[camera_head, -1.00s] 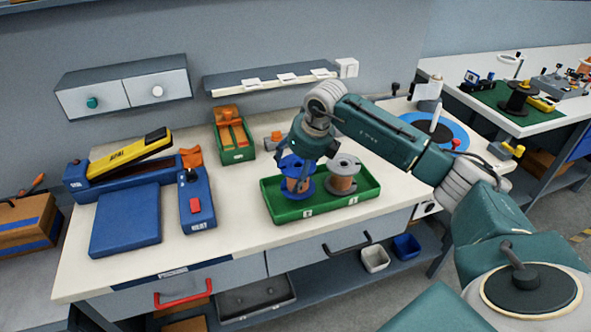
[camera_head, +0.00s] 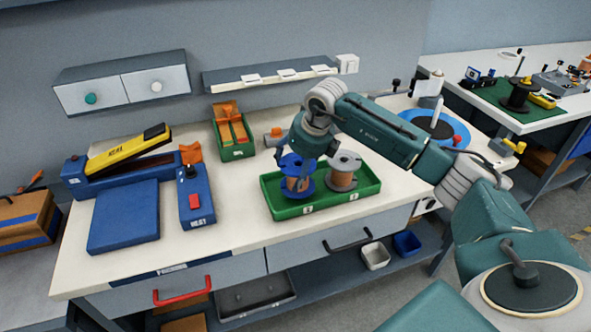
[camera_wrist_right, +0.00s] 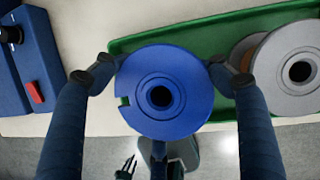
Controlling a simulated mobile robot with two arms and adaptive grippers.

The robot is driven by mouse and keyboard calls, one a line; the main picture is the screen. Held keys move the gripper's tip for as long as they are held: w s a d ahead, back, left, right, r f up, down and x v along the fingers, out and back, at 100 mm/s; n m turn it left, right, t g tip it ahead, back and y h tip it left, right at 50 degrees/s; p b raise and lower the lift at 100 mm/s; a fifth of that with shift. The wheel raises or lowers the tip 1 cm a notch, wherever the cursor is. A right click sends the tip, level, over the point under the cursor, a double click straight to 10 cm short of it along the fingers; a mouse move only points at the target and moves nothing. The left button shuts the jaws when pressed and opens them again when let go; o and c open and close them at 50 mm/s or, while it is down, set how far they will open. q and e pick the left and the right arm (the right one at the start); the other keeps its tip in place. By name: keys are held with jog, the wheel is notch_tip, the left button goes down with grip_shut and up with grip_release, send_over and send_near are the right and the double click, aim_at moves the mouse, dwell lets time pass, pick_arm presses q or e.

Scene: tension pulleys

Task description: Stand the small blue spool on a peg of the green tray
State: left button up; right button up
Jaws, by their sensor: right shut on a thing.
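In the right wrist view, the two fingertips of my right gripper (camera_wrist_right: 160,70) touch opposite sides of the spool's blue top flange (camera_wrist_right: 140,110). The green tray (camera_wrist_right: 128,46) shows behind it. Whether a peg is inside the spool, and whether its bottom rests on the tray floor, I cannot tell. My left gripper is not in view.
A grey spool (camera_head: 343,174) of copper wire stands in the tray just right of the blue one. A green bin (camera_head: 235,150) is behind. A blue device with a red button (camera_head: 195,201) is to the left. The front bench strip is clear.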

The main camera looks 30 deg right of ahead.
dwell(0.3)
jog(key=shift+f+b, duration=0.95)
jog(key=shift+f, duration=0.2)
jog(key=shift+f, duration=0.15)
